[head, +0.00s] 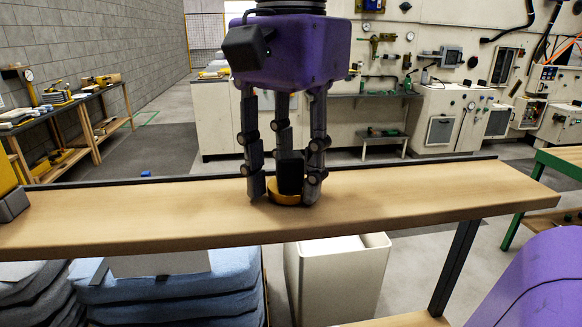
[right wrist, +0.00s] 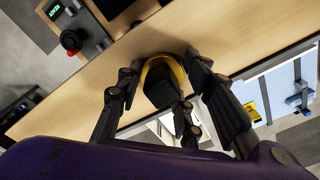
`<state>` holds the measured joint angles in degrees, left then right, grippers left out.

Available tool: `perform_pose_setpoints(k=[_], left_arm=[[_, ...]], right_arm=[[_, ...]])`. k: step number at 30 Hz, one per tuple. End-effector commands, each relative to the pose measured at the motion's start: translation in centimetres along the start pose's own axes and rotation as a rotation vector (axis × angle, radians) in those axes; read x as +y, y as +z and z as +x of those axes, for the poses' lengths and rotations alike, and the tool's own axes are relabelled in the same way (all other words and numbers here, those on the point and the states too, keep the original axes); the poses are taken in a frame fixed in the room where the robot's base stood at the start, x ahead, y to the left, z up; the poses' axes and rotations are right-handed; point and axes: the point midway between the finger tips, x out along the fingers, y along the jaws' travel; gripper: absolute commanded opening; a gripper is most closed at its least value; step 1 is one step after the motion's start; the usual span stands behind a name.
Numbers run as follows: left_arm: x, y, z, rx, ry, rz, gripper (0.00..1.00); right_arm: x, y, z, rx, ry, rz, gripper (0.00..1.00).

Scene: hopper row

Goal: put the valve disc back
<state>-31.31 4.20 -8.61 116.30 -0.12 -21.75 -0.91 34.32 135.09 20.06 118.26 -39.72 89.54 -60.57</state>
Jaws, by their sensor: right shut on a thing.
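The valve disc (head: 284,198) is a flat orange-yellow round piece with a dark block standing on top of it. It is at the wooden shelf top (head: 420,195), near its middle. My right gripper (head: 285,185), purple with dark jointed fingers, comes down from above and is shut around the disc and its block. In the right wrist view, the disc's yellow rim (right wrist: 163,64) shows between the fingers, with the dark block in front of it. Fingers hide part of the disc, and I cannot tell whether it rests on the wood. My left gripper is not in view.
A yellow and dark grey object (head: 10,204) is at the shelf's left end. A pale open bin (head: 340,275) and stacked blue folded cloths (head: 170,295) are below. The shelf top right of the gripper is clear. The right wrist view shows a red-knobbed device (right wrist: 72,42).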

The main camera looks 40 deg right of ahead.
Motion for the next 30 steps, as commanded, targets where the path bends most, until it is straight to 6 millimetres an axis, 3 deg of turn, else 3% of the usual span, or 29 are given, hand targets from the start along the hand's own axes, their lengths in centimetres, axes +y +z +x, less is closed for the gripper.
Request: perform_pose_setpoints(k=[5,6,8,20,23,30], left_arm=[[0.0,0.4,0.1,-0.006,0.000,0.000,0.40],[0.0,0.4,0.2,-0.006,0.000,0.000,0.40],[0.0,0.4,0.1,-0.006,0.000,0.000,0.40],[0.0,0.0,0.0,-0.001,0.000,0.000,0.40],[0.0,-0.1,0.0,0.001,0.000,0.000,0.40],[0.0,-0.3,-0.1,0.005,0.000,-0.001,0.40]], right_arm=[[0.0,0.0,0.3,-0.001,0.001,-0.001,0.04],[0.0,0.0,0.4,-0.001,0.001,-0.001,0.36],[0.0,0.0,0.3,0.000,0.000,0.000,0.42],[0.0,0.0,-0.5,0.001,-0.002,0.001,0.42],[-0.1,0.0,-1.9,0.000,-0.003,0.002,0.42],[-0.1,0.0,-7.1,0.001,-0.002,0.003,0.42]])
